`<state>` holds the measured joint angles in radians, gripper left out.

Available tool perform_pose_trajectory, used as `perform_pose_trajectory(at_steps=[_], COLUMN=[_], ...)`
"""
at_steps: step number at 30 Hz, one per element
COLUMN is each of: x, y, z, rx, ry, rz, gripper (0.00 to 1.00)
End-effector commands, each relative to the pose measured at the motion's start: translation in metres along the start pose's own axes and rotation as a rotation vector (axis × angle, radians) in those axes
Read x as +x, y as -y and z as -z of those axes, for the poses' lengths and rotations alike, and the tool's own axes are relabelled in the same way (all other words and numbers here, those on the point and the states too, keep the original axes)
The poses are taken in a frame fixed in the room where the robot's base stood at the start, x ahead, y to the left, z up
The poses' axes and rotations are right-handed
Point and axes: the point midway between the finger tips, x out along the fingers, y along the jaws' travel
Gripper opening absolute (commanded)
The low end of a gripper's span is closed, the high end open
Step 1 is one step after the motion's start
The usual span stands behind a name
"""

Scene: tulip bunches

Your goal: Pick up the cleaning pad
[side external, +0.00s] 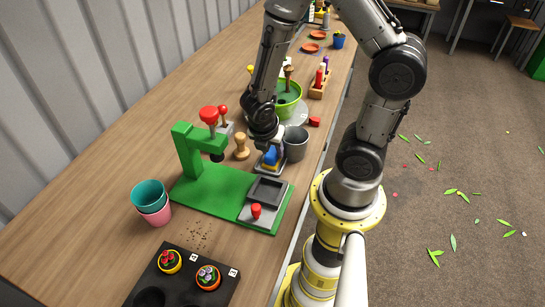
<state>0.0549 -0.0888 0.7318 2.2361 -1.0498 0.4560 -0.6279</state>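A small blue block with some yellow (270,158), which looks like the cleaning pad, sits on a small grey plate (266,170) beside the green stand. My gripper (272,150) points down right over the blue block, at or very near its top. The fingers are small and partly merge with the block, so I cannot tell whether they are open or shut on it.
A grey metal cup (295,142) stands close right of my gripper. A wooden tamper (242,147) and the green press stand (186,160) are to the left. A green pot (290,108) is behind. Stacked cups (150,200) and a black tray (148,272) are in front.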

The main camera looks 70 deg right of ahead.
Motion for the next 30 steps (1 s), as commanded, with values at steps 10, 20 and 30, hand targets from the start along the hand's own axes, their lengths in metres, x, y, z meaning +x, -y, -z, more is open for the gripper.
perform_pose_trajectory(at_steps=[10, 20, 30], x=[0.000, -0.004, -0.034], y=[0.000, 0.000, -0.002], z=[0.000, 0.002, 0.020], rx=[0.000, -0.002, -0.005], ry=[0.000, 0.001, 0.001], rz=[0.000, -0.001, -0.005], gripper=[0.00, 0.00, 0.00])
